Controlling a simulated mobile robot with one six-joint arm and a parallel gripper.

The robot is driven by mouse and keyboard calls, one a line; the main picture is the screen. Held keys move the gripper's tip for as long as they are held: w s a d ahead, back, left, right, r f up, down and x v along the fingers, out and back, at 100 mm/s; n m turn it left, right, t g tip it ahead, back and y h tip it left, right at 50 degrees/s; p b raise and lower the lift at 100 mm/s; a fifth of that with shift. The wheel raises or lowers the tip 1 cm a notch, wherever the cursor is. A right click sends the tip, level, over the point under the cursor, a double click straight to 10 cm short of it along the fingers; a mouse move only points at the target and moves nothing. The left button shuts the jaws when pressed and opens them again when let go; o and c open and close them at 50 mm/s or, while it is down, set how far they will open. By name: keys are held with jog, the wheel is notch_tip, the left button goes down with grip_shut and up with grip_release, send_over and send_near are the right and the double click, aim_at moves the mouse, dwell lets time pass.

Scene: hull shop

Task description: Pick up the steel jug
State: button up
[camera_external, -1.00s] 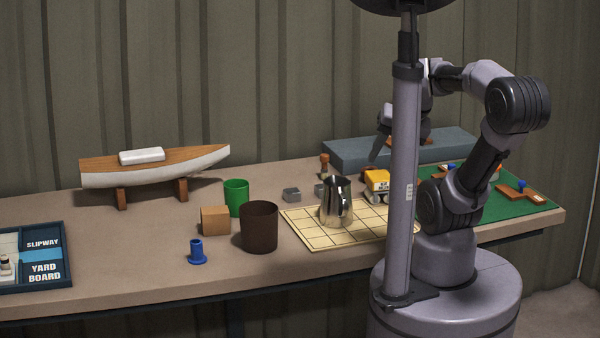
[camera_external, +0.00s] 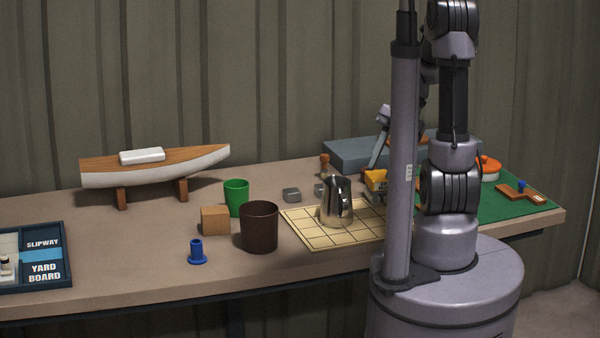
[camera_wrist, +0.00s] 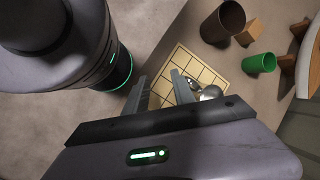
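A dark brown cup (camera_external: 259,230), a wooden block (camera_external: 215,221) and a green cup (camera_external: 236,198) stand left of the mat. A blue flanged piece (camera_external: 197,252) is nearer the front edge. A model hull (camera_external: 155,165) stands farther left.

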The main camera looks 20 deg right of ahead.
aim_at(339, 204)
jog(key=w+d+f+m+t+y+p, duration=0.1)
jog(key=d+f+m+y, duration=0.1)
jog(key=f+m+y, duration=0.1)
jog(key=w+d+f+m+t+y+p, duration=0.1)
jog(key=w+d+f+m+y+p, duration=0.1)
jog(key=d+f+m+y, duration=0.1)
jog(key=w+d+f+m+t+y+p, duration=0.1)
jog(key=d+f+m+y+p, duration=0.1)
jog(key=f+y, duration=0.4)
jog(key=shift+w+d+f+m+t, duration=0.2)
jog(key=shift+d+f+m, duration=0.1)
jog(key=shift+m, duration=0.35)
jog(key=shift+w+d+f+m+t, duration=0.15)
jog(key=shift+f+m, duration=0.15)
jog(key=shift+m, duration=0.35)
jog(key=shift+a+f, duration=0.2)
jog(key=shift+f, duration=0.05)
jog(key=w+a+b, duration=0.1)
jog(key=a, duration=0.4)
jog(key=a+b, duration=0.2)
jog(key=a, duration=0.4)
jog(key=w+a+b, duration=0.1)
jog(key=a, duration=0.5)
jog(key=shift+w+b, duration=0.3)
jog(key=shift+b, duration=0.1)
grip_shut()
